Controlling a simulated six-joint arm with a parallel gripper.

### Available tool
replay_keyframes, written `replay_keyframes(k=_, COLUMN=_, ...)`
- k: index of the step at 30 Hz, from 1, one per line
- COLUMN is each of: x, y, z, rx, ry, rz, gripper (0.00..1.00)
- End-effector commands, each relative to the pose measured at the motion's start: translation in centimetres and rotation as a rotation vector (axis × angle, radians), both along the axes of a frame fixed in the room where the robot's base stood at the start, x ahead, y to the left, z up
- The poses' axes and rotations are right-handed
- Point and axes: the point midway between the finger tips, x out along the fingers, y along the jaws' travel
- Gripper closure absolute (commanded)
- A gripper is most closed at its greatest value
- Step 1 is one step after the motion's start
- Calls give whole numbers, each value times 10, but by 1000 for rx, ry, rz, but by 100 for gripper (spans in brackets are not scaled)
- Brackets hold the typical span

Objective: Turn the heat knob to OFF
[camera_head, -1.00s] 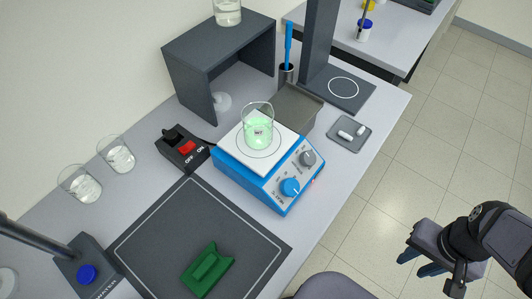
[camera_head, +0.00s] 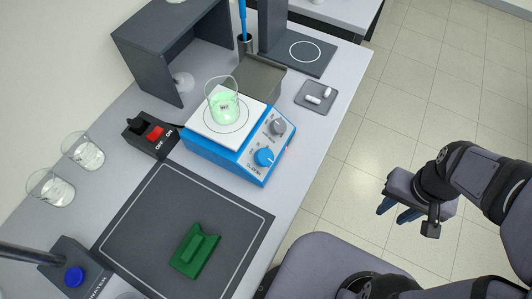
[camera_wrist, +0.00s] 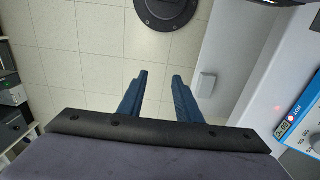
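A blue hotplate with a white top (camera_head: 202,135) stands on the bench. Its sloped front has a blue knob (camera_head: 264,157) and a grey knob (camera_head: 278,127); their small labels and settings are too small to read with certainty. A glass beaker (camera_head: 233,91) of glowing green liquid stands on the white top. My gripper (camera_head: 395,211) is open and empty over the floor, well right of the hotplate and touching nothing. The wrist view shows its two blue fingers (camera_wrist: 160,76) apart. The hotplate's corner (camera_wrist: 284,140) shows at that view's right edge, with a lit red light.
A switch box (camera_head: 151,136) with a red switch lies left of the hotplate. A green holder (camera_head: 195,251) sits on the dark mat (camera_head: 137,215). Two glass beakers (camera_head: 83,151) stand at the left. A small tray (camera_head: 305,104) holds white pieces. Open floor lies right of the bench.

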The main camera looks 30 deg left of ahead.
Motion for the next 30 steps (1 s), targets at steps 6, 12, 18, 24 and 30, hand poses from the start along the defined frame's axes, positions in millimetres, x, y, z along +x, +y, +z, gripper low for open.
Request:
replay_keyframes(k=6, x=0, y=0, z=0, rx=0, ry=0, rz=0, gripper=66)
replay_keyframes(k=12, x=4, y=5, z=3, rx=2, ry=1, rz=-30, gripper=46)
replay_keyframes(k=18, x=19, y=30, z=17, rx=8, ry=7, rz=-192, gripper=46)
replay_keyframes(k=24, x=37, y=78, z=37, rx=13, ry=23, rz=-472, gripper=46)
replay_keyframes(k=30, x=46, y=136, z=57, rx=11, ry=45, rz=-780, gripper=46)
